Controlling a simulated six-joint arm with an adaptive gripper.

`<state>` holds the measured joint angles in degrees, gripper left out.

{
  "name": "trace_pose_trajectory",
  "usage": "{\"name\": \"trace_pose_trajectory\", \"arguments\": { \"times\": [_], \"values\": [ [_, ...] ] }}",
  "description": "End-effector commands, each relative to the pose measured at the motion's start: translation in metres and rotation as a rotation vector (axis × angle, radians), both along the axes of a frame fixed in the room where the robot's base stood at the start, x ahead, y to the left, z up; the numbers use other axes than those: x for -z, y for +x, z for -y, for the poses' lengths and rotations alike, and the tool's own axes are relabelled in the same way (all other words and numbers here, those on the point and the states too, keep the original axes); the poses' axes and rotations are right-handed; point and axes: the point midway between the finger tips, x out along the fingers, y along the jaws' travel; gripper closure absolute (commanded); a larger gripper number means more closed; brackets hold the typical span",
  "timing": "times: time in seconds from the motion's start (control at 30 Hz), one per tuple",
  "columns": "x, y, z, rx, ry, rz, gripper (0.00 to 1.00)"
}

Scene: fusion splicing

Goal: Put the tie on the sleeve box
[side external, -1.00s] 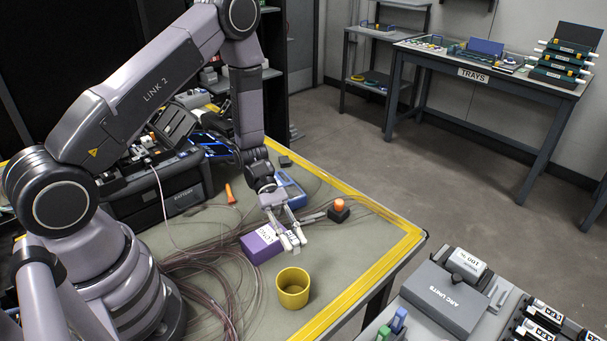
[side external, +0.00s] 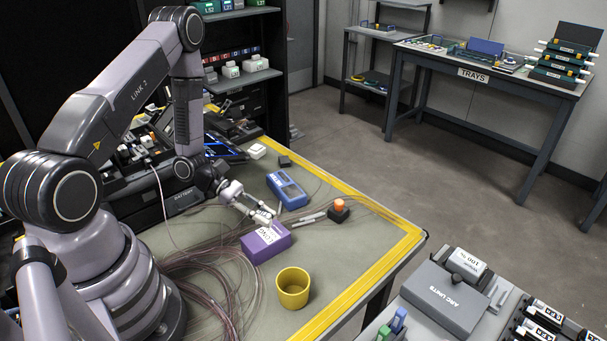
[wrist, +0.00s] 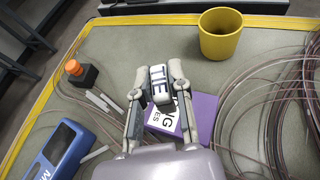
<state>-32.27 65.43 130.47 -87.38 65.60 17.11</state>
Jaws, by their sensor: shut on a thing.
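The sleeve box is a purple box (side external: 266,243) with a white label on top, lying on the work table. In the wrist view its purple top (wrist: 205,115) shows beyond and right of my fingers. My gripper (side external: 263,214) is tilted low at the far edge of the box. In the wrist view my gripper (wrist: 158,88) is shut on the tie (wrist: 159,83), a small white piece with dark "TIE" lettering. The tie overlaps the box's label in that view. I cannot tell whether it touches the box. In the side view the tie is hard to make out.
A yellow cup (side external: 293,288) stands in front of the box. A blue device (side external: 288,190), an orange-topped dark block (side external: 339,209) and grey metal strips (side external: 311,218) lie behind and to the right. Loose thin fibres (side external: 205,268) spread left of the box. Clear table lies toward the yellow-taped right edge.

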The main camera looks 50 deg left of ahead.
Motion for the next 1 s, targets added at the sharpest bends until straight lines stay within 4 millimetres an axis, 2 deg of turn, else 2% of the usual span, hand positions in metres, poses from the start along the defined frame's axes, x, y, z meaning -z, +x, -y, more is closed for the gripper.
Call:
{"name": "trace_pose_trajectory", "arguments": {
  "times": [0.1, 0.2, 0.6, 0.63, 0.8, 0.83, 1.0],
  "values": [
    [0.019, 0.000, 0.000, 0.001, -0.001, -0.003, 0.98],
    [0.030, 0.000, 0.000, 0.000, -0.001, -0.002, 0.98],
    [0.035, 0.000, 0.000, 0.002, 0.000, -0.001, 0.98],
    [0.035, 0.000, 0.000, 0.002, 0.000, -0.001, 0.82],
    [0.035, 0.000, 0.000, 0.002, 0.001, 0.000, 0.60],
    [0.035, 0.000, 0.000, 0.002, 0.001, 0.000, 0.57],
    [0.035, 0.000, 0.000, 0.002, 0.000, 0.000, 0.57]
  ]
}}
